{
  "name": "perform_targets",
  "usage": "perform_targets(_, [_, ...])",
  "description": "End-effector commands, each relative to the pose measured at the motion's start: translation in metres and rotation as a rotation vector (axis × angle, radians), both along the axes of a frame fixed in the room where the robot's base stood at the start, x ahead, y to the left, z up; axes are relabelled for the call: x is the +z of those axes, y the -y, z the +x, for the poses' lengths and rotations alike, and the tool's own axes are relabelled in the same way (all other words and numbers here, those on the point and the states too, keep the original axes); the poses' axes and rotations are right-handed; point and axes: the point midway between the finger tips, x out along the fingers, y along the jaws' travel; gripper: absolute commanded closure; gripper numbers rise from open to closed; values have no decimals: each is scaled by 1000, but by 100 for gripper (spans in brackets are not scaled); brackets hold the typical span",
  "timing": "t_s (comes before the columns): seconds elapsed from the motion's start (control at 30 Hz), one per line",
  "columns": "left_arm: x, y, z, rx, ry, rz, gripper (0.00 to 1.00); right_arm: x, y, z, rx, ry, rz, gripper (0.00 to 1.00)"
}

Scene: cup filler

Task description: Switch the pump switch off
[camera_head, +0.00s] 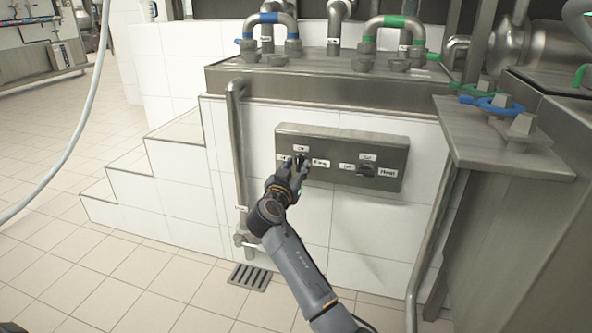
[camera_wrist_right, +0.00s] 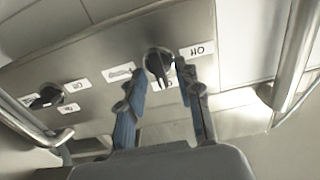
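A grey metal control panel (camera_head: 342,146) on the white tiled wall carries two dark rotary switches with white labels. My right gripper (camera_head: 299,165) is at the left switch and hides most of it in the head view. In the right wrist view that switch (camera_wrist_right: 158,62) shows as a dark knob in a round fitting, with a label reading about "Off" (camera_wrist_right: 198,50) beside it. The fingers of my right gripper (camera_wrist_right: 161,78) are apart, one on each side of the knob; I cannot tell whether they touch it. The right switch (camera_head: 366,170) is free.
A vertical pipe (camera_head: 236,140) runs left of the panel, and a metal cabinet (camera_head: 490,140) stands to the right. Pipes with blue (camera_head: 270,18) and green (camera_head: 394,21) handles are above. White steps (camera_head: 150,180) and open tiled floor lie left.

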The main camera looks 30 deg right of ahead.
Motion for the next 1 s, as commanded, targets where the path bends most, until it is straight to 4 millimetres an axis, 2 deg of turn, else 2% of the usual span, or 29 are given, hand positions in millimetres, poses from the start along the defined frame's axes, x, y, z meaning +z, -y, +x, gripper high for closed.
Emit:
perform_targets(0.2, [0, 0, 0, 0, 1, 0, 52, 0, 0, 0, 0, 1, 1, 66])
perform_targets(0.23, [1, 0, 0, 0, 1, 1, 52, 0, 0, 0, 0, 1, 1, 70])
perform_targets(0.37, [1, 0, 0, 0, 1, 1, 52, 0, 0, 0, 0, 1, 1, 97])
perform_targets(0.4, [1, 0, 0, 0, 1, 1, 52, 0, 0, 0, 0, 1, 1, 100])
perform_targets(0.73, [2, 0, -1, -1, 2, -1, 52, 0, 0, 0, 0, -13, -10, 100])
perform_targets(1.0, [3, -1, 0, -2, -18, -6, 52, 2, -1, 0, 0, -108, -88, 100])
